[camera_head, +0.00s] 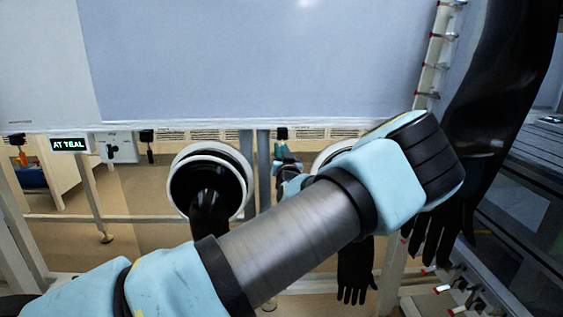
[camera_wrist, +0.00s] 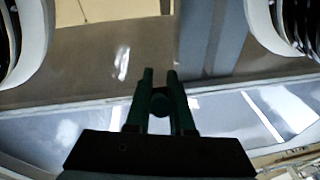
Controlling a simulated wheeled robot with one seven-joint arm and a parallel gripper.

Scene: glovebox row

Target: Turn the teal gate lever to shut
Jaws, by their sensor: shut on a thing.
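In the wrist view my gripper (camera_wrist: 159,76) points up the picture, its two dark fingers nearly parallel. They are shut on a dark round piece (camera_wrist: 160,101), which looks like the handle end of the gate lever. Its colour is too dark to confirm as teal, and the rest of the lever is hidden. I cannot tell the lever's angle from these frames.
A sign reading "AT TEAL" (camera_head: 69,145) hangs at the left below the large pale panel (camera_head: 250,60). A round glove port (camera_head: 246,172) with a black glove stands near the middle. A long black glove (camera_head: 490,110) hangs at the right. A white box (camera_head: 118,148) is at left.

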